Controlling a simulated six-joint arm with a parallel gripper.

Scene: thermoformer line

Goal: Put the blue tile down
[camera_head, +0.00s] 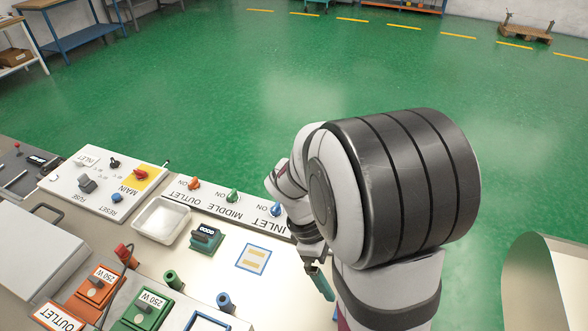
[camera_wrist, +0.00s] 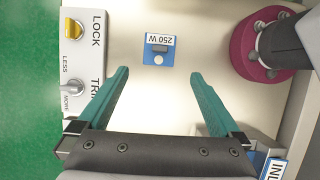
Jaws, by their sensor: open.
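The blue tile (camera_wrist: 152,60), marked "250 W" with a grey bar and a pale round spot, lies on the cream bench top in the wrist view. My gripper (camera_wrist: 159,75) is open, with its two teal fingers apart. The tile appears just beyond and between the fingertips, and neither finger appears to touch it. In the head view one teal finger of my gripper shows low beside my arm, and the tile is not visible there.
A panel (camera_wrist: 76,85) with a yellow LOCK knob stands left of the tile in the wrist view.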

